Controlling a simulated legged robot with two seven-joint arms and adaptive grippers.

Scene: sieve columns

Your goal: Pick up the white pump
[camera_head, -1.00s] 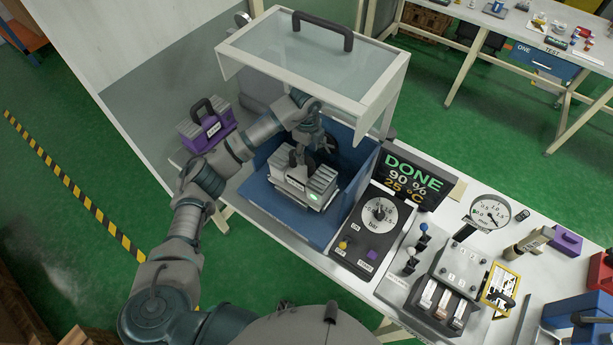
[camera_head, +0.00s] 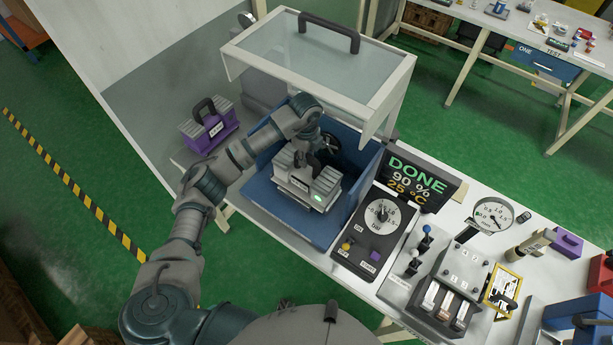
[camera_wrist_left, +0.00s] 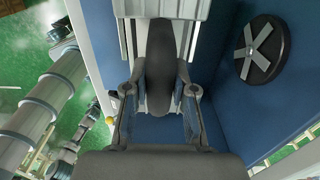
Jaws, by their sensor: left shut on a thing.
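The white pump (camera_head: 320,186), a pale grey ribbed block with a green light on its front, sits in the open blue box on the bench. Its ribbed body also shows at the top of the left wrist view (camera_wrist_left: 200,9). My left gripper (camera_head: 303,158) reaches down from above and is shut on the pump's dark handle (camera_wrist_left: 160,50). In the head view the arm and fingers hide much of the handle. My right gripper is not in view.
The blue box (camera_head: 272,208) has walls close around the pump, with a black wheel (camera_wrist_left: 260,50) on one. A raised clear lid (camera_head: 300,65) hangs over it. A purple pump (camera_head: 218,130) stands to the left. A control panel (camera_head: 372,222) and a DONE display (camera_head: 415,182) stand right.

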